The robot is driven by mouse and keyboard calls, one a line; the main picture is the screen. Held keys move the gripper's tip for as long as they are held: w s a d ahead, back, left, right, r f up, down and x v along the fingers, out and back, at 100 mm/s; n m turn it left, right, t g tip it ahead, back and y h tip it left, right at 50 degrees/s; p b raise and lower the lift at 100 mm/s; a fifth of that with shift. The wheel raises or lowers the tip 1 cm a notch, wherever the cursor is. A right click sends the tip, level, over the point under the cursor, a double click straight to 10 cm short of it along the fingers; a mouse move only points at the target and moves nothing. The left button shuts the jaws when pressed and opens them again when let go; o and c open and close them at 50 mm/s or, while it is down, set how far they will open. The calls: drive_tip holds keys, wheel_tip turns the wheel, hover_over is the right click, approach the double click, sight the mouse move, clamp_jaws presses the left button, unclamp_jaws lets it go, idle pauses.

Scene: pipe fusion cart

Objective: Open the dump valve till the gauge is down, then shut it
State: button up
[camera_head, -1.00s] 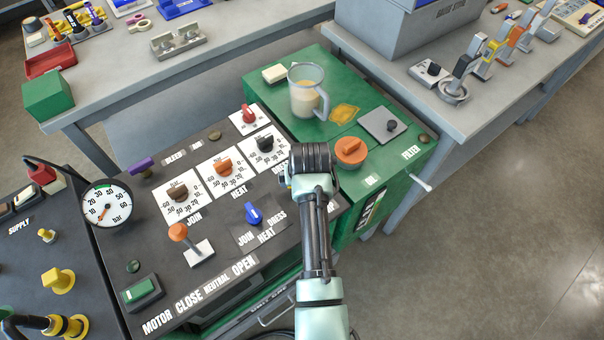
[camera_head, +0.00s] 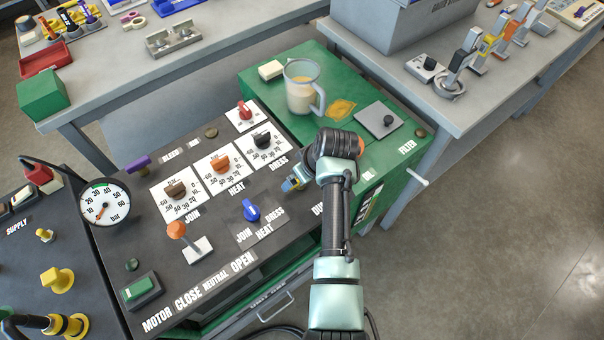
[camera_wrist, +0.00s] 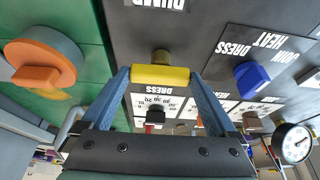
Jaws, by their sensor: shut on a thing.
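The dump valve's yellow handle (camera_wrist: 160,75) sits on a short brass stem in the wrist view, by the upside-down DUMP label (camera_wrist: 158,4). My gripper (camera_wrist: 161,76) is shut on it, with a blue finger at each end of the handle. In the head view my gripper (camera_head: 292,184) is at the panel's right side, and my wrist hides most of the valve. The round white gauge (camera_head: 105,203) stands at the panel's left; its red needle points down-left, near the low end of the scale. The gauge also shows in the wrist view (camera_wrist: 293,143).
A blue selector knob (camera_head: 251,210), the black DRESS knob (camera_head: 264,140) and an orange-topped lever (camera_head: 177,231) are left of my gripper. The orange filter cap (camera_wrist: 45,62) is close by in the wrist view. A jug (camera_head: 303,88) stands on the green top behind.

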drive_tip(key=shift+r, duration=0.1)
drive_tip(key=o, duration=1)
drive_tip(key=v, duration=1.3)
